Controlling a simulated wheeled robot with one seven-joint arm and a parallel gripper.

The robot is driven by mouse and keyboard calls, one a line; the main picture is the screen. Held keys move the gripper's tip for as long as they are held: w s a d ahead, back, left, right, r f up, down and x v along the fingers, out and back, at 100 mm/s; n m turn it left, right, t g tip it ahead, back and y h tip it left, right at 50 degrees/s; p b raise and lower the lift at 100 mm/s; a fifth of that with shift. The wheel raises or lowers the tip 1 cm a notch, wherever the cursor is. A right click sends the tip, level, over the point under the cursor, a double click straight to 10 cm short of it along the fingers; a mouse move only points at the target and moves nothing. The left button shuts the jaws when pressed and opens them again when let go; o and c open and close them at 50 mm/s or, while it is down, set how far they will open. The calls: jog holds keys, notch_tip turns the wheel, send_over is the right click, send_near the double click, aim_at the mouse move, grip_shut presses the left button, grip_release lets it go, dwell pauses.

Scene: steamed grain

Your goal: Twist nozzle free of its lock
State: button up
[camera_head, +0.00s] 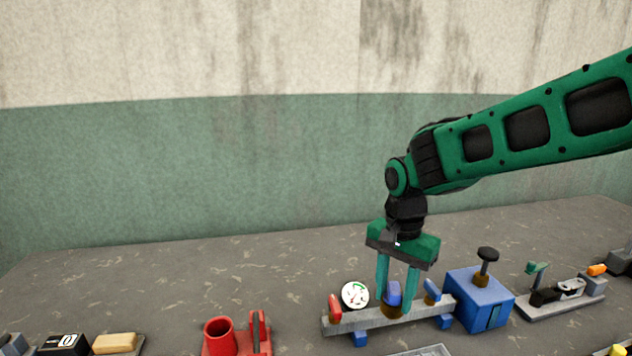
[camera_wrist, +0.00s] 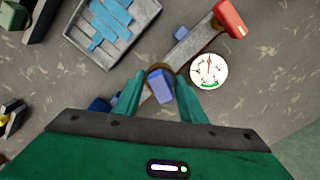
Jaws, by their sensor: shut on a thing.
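A grey bar-shaped fixture (camera_head: 352,323) on blue feet stands on the counter. A red end piece (camera_head: 335,306), a white round gauge (camera_head: 355,295) and a blue lever (camera_head: 432,290) are on it. Between them is a blue nozzle-like piece (camera_head: 394,291) on a brown round base (camera_head: 391,308). My gripper (camera_head: 398,300) points down with its teal fingers shut on this blue piece, one on each side. In the wrist view the blue piece (camera_wrist: 161,87) sits between the fingertips, and the gauge (camera_wrist: 209,71) is just right of them. The fingers partly hide the base.
A blue box (camera_head: 478,300) with a black knob stands close right of the fixture. A red holder (camera_head: 235,338) with a cup is to the left. A grey tray (camera_wrist: 112,50) with blue strips lies near the fixture. The counter behind is clear.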

aim_at(395, 287)
jog(key=shift+a, duration=0.1)
jog(key=shift+w+m, duration=0.15)
jog(key=shift+m, duration=1.15)
jog(key=o, duration=1.3)
jog(key=shift+o, duration=0.2)
jog(key=shift+r, duration=0.1)
jog(key=shift+r, duration=3.45)
